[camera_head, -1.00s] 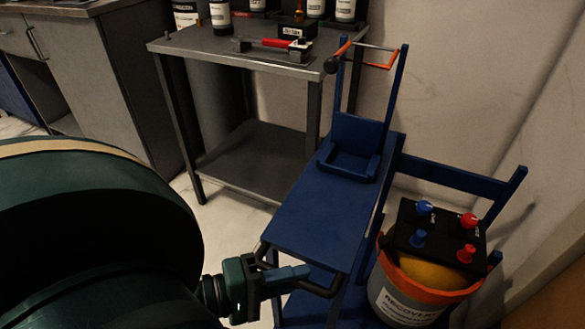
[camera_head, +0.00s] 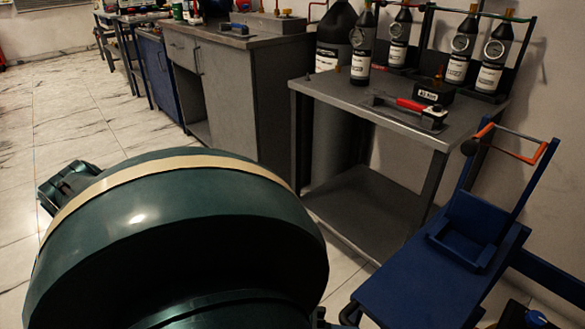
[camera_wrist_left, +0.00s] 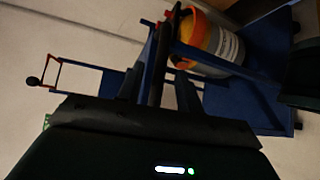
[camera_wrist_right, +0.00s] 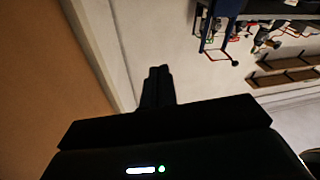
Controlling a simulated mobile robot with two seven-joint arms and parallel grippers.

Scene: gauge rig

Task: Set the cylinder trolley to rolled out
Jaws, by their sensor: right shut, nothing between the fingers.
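The blue cylinder trolley (camera_head: 425,285) stands at the right of the head view, close to the grey steel table. It has a small cradle (camera_head: 465,238) and an upright frame with an orange gate bar (camera_head: 513,144). In the left wrist view, the spread fingers of my left gripper (camera_wrist_left: 158,80) have a dark bar between them, with the blue trolley just beyond. The gripper looks open; contact with the bar is unclear. My arm hides this gripper in the head view. My right gripper (camera_wrist_right: 158,88) is shut and empty, away from the trolley, near a bare wall.
The steel table (camera_head: 350,110) carries dark bottles (camera_head: 462,55) and a red-handled tool (camera_head: 410,105). Clear tiled floor (camera_head: 85,130) lies at the left of the head view.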

